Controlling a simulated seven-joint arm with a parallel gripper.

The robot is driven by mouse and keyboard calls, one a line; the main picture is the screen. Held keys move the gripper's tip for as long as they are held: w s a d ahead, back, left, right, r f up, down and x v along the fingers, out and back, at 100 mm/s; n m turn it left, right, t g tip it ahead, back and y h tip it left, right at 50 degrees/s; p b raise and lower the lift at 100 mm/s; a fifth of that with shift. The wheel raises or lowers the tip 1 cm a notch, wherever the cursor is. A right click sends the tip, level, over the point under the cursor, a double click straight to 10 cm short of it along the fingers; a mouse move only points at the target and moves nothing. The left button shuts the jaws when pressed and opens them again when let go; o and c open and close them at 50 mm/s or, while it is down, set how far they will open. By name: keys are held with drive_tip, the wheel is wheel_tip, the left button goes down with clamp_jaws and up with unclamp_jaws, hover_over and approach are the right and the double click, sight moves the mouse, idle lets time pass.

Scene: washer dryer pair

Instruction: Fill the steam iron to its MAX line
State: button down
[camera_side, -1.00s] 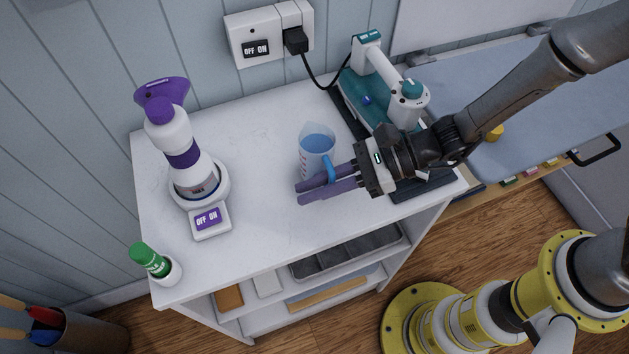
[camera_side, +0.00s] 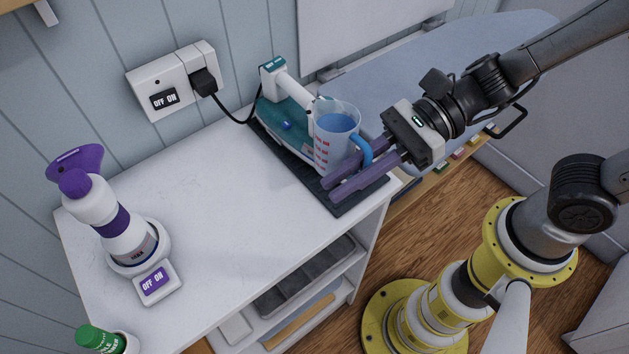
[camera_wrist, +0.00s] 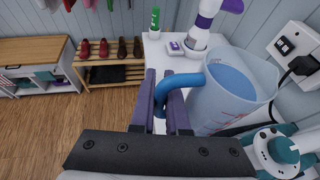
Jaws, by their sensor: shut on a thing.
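A clear measuring jug (camera_side: 335,140) with red markings, a blue handle and blue-tinted water is in my gripper (camera_side: 345,178). The purple fingers are shut on the blue handle (camera_wrist: 178,88), and the jug looks upright. The steam iron (camera_side: 287,115), teal and white, lies on a dark mat (camera_side: 352,200) at the cabinet's right end. In the side view the jug overlaps the iron and hides part of it. I cannot tell whether they touch. In the wrist view the iron (camera_wrist: 275,150) is at the lower right, beside the jug (camera_wrist: 232,90). Its MAX line is not readable.
A purple and white steamer (camera_side: 110,220) stands on the white cabinet top (camera_side: 210,170) at the left, with a green-capped bottle (camera_side: 100,340) near it. A wall socket (camera_side: 172,85) has a black plug and cord. The middle of the top is clear.

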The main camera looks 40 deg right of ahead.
drive_tip(key=shift+w+d+f+m+t+h, duration=0.2)
drive_tip(key=shift+d+f+m+t, duration=0.1)
drive_tip(key=shift+d+m+t, duration=0.3)
drive_tip(key=shift+w+d+f+m+t+h, duration=0.1)
drive_tip(key=shift+d+f+m+t+h, duration=0.25)
drive_tip(key=shift+d+t, duration=0.4)
drive_tip(key=shift+s+d+f+m+g, duration=0.25)
drive_tip(key=shift+s+f+m, duration=0.2)
drive_tip(key=shift+m, duration=0.25)
drive_tip(key=shift+s+d+f+m+g, duration=0.2)
drive_tip(key=shift+s+d+f+m, duration=0.1)
drive_tip(key=shift+f+m, duration=0.3)
drive_tip(key=shift+s+m, duration=0.1)
drive_tip(key=shift+m, duration=0.15)
drive_tip(key=shift+r, duration=0.1)
drive_tip(key=shift+a+g, duration=0.1)
drive_tip(key=shift+g, duration=0.2)
